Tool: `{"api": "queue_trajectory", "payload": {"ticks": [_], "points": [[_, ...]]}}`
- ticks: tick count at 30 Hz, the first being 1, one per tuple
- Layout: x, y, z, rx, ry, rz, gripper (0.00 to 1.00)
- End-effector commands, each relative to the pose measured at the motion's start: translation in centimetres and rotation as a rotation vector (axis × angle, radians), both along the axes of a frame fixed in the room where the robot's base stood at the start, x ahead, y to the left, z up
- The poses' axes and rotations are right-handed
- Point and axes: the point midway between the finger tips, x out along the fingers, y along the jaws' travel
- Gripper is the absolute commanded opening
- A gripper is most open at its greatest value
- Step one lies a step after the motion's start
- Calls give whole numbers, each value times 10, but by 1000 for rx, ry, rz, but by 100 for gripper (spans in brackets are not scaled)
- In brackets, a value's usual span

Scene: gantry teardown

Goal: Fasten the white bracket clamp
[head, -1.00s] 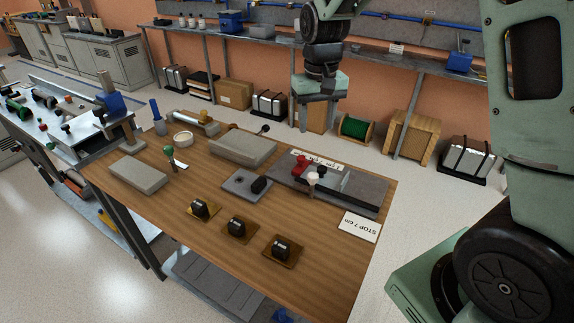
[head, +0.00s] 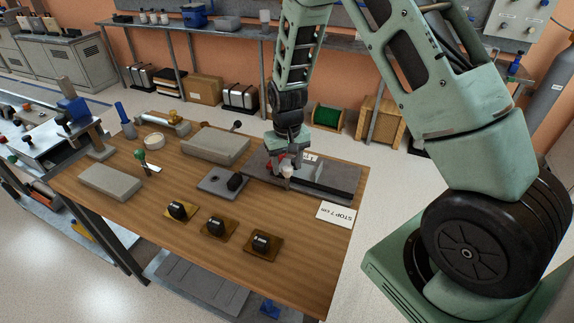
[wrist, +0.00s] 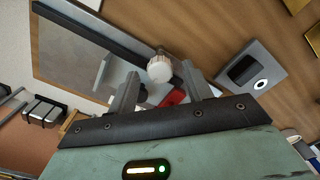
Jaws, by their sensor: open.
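The white clamp (head: 287,171) is a pale, ribbed round knob at the left part of the dark grey slide fixture (head: 330,177) on the wooden table. The white clamp also shows in the wrist view (wrist: 160,69), on a thin metal stem. A red part (wrist: 174,97) sits close beside it, partly hidden by my gripper. My gripper (wrist: 161,72) is open and points down over the fixture, with the white clamp showing between its two fingers. Gaps show on both sides of the clamp; whether the fingertips reach down to it I cannot tell.
A grey plate with a black block (head: 222,181) lies left of the fixture. Three black knobs on brass plates (head: 215,228) line the table's front. A "STOP 7 cm" card (head: 336,213) lies at the right edge. A grey slab (head: 216,144) is behind.

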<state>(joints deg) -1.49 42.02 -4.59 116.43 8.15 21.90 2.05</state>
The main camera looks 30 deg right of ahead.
Motion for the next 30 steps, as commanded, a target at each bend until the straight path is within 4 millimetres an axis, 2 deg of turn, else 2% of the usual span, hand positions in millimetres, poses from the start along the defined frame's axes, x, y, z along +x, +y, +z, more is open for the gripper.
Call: {"api": "queue_trajectory", "payload": {"ticks": [5,14,18,19,30], "points": [[0,0,-12,0,0,1,50],[0,0,-14,1,-2,1,50],[0,0,-14,0,-1,1,11],[0,0,-14,0,-1,1,5],[0,0,-13,0,-1,-40,5]]}}
